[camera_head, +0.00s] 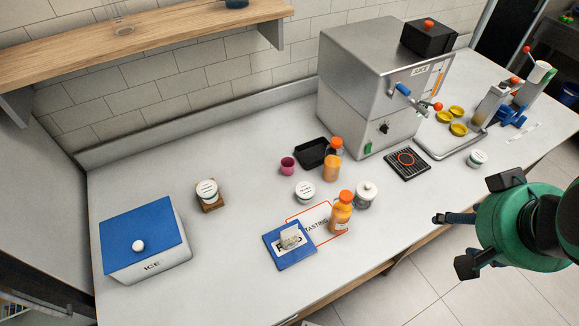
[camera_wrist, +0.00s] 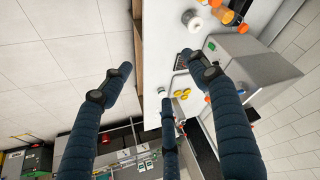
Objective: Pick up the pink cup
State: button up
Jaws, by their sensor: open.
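The pink cup (camera_head: 288,166) is small and stands upright on the grey counter, left of a black tray, in the head view. I cannot make it out in the wrist view. My gripper (camera_head: 455,243) is at the right of the head view, beyond the counter's front edge and far from the cup. Its dark fingers (camera_wrist: 160,85) are spread open and empty in the wrist view.
Right of the cup are the black tray (camera_head: 311,153), orange bottles (camera_head: 340,212) and white-lidded jars (camera_head: 305,191). A large steel juicer (camera_head: 372,90) stands behind. The blue-lidded ice box (camera_head: 145,240) is at left. A wooden shelf (camera_head: 150,40) hangs above.

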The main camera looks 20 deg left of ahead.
jog(key=shift+o, duration=0.5)
jog(key=w+a+f+m+g+p, duration=0.1)
jog(key=w+a+f, duration=0.1)
jog(key=w+a, duration=0.9)
jog(key=w+a+f+g+p, duration=0.1)
jog(key=w+a, duration=0.6)
jog(key=w, duration=0.8)
jog(key=w+a+f, duration=0.3)
jog(key=a+f, duration=0.5)
jog(key=a, duration=0.1)
jog(key=w+a+f+g, duration=0.1)
jog(key=w+a+f, duration=0.2)
jog(key=a+f, duration=0.5)
jog(key=w+a+f+m+g, duration=0.1)
jog(key=w+a+f, duration=0.2)
jog(key=a+f, duration=0.6)
jog(key=shift+w+a+p, duration=0.25)
jog(key=shift+a+p, duration=0.1)
jog(key=shift+p, duration=0.1)
notch_tip(320, 180, down, 8)
jog(key=w+b, duration=0.1)
jog(key=shift+f, duration=0.2)
